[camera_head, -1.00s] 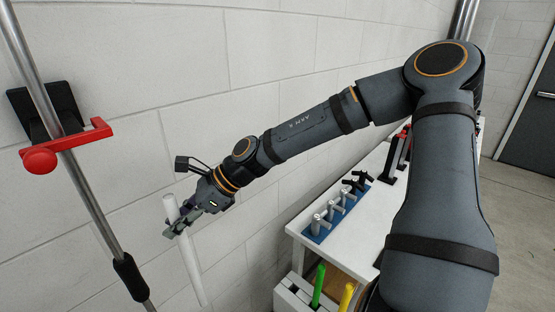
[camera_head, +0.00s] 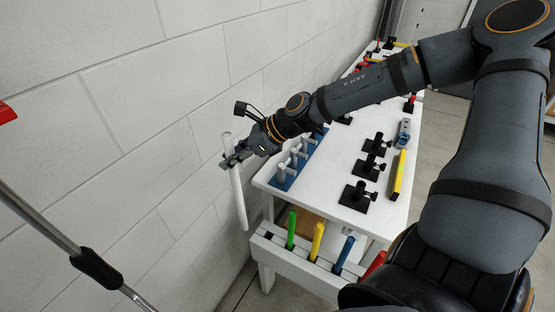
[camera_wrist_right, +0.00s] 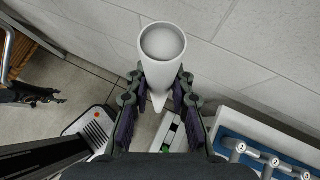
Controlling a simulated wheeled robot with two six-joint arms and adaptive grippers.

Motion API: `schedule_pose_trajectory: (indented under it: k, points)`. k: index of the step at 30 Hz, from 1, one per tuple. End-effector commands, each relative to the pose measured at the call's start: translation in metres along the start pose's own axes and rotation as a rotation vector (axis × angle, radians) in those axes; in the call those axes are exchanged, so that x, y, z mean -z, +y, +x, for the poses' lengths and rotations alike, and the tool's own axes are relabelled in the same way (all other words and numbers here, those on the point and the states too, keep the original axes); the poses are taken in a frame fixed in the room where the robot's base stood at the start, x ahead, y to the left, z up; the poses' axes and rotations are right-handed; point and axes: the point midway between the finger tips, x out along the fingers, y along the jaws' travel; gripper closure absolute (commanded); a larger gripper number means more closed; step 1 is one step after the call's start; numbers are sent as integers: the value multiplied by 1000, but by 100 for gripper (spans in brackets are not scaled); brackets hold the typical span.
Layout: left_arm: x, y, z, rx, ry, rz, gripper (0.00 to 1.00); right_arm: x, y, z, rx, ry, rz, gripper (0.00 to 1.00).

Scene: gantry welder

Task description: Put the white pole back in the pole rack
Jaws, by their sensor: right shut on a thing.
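The white pole (camera_head: 238,195) is held near its top by my right gripper (camera_head: 236,156), almost upright with a slight tilt, in front of the wall. In the right wrist view the pole's open round end (camera_wrist_right: 162,42) shows between the fingers of my right gripper (camera_wrist_right: 160,90). The white pole rack (camera_head: 290,262) stands at the front end of the table, to the right of the pole and apart from it. It holds green, yellow, blue and red poles; a dark empty slot (camera_head: 268,236) shows at its left end. My left gripper is not in view.
The white table (camera_head: 325,190) carries a blue base with grey pegs (camera_head: 284,176), black clamps (camera_head: 358,196) and a yellow bar (camera_head: 398,175). The block wall runs along the left. A metal pole with a black grip (camera_head: 97,268) stands at lower left.

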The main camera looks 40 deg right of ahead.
Motion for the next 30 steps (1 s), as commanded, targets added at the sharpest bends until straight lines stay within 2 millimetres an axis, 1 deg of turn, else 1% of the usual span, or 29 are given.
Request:
schedule_pose_trajectory:
  k: [1,2,3,6,9,10,13,20,23,30]
  points:
    - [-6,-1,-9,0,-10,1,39,17,-13,4,42,2,51,100]
    - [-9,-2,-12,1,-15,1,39,29,-22,8,75,3,79,100]
    - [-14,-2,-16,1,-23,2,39,46,-32,11,119,3,116,100]
    - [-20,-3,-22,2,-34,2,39,86,-53,16,222,0,190,100]
    - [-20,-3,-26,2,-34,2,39,116,-65,16,295,-5,239,100]
    - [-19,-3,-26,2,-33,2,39,122,-68,16,311,-7,249,100]
    - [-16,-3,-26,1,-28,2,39,132,-72,15,339,-10,263,100]
    - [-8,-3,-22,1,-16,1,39,136,-72,18,341,-11,263,100]
    - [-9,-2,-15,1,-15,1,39,141,-72,22,341,-11,262,100]
    - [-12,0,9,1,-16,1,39,160,-72,38,340,-10,262,100]
